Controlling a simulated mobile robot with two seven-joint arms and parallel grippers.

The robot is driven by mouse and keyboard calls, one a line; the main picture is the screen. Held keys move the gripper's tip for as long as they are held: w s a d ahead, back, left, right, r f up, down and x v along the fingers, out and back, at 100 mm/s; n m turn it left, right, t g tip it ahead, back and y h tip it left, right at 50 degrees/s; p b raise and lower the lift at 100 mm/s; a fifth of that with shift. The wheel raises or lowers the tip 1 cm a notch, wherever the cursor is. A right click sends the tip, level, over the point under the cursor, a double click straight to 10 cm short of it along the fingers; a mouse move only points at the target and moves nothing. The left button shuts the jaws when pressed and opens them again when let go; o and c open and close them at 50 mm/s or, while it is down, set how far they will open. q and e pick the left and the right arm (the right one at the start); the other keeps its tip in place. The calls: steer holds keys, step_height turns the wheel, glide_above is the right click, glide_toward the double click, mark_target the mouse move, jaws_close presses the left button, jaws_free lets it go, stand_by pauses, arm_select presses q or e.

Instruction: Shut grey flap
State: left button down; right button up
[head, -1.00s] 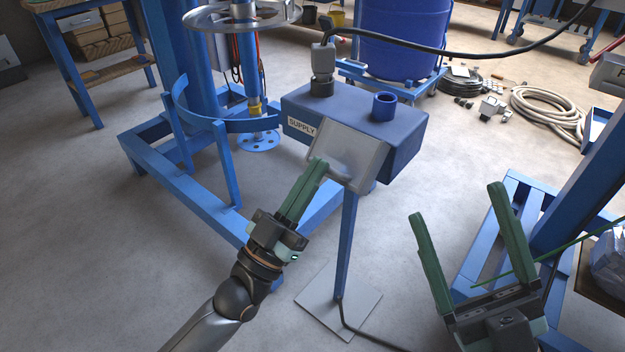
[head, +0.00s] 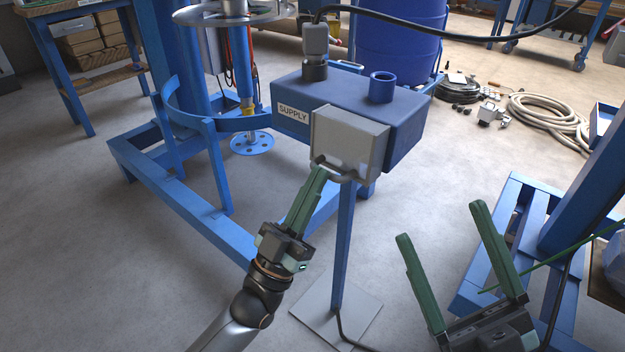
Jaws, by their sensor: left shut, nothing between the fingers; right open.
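The grey flap (head: 347,143) is on the front of the blue supply box (head: 350,105). It hangs down nearly flat over the box front, with a small handle or lip (head: 332,171) at its lower edge. My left gripper (head: 321,172) is shut and empty, its fingertips at this lower edge; I cannot tell whether they touch it. My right gripper (head: 440,222) is open and empty at the lower right, apart from the box. Whatever lies behind the flap is hidden.
A black cable leaves the grey plug (head: 316,42) on top of the box, beside an empty blue socket (head: 382,86). The box stands on a blue post (head: 342,245) with a grey base plate (head: 337,308). The blue mixer frame (head: 180,192) is to the left.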

arm_select(q)
steer(key=shift+w+d+f, duration=0.3)
steer(key=shift+w+f, duration=0.1)
steer(key=shift+f, duration=0.25)
arm_select(e)
steer(key=shift+w+d+f, duration=0.1)
steer(key=shift+w+d, duration=0.1)
steer(key=shift+w, duration=0.1)
arm_select(q)
steer(key=shift+y, duration=0.3)
steer(key=shift+f, duration=0.15)
steer(key=s+a+f+p, duration=0.2)
steer(key=s+a+p, duration=0.2)
steer(key=s+a, duration=0.5)
steer(key=s, duration=0.3)
steer(key=shift+s+a+f, duration=0.2)
steer(key=shift+s+f, duration=0.1)
steer(key=shift+s, duration=0.05)
arm_select(e)
steer(key=r, duration=0.4)
steer(key=shift+d+r, duration=0.3)
steer(key=shift+d, duration=0.05)
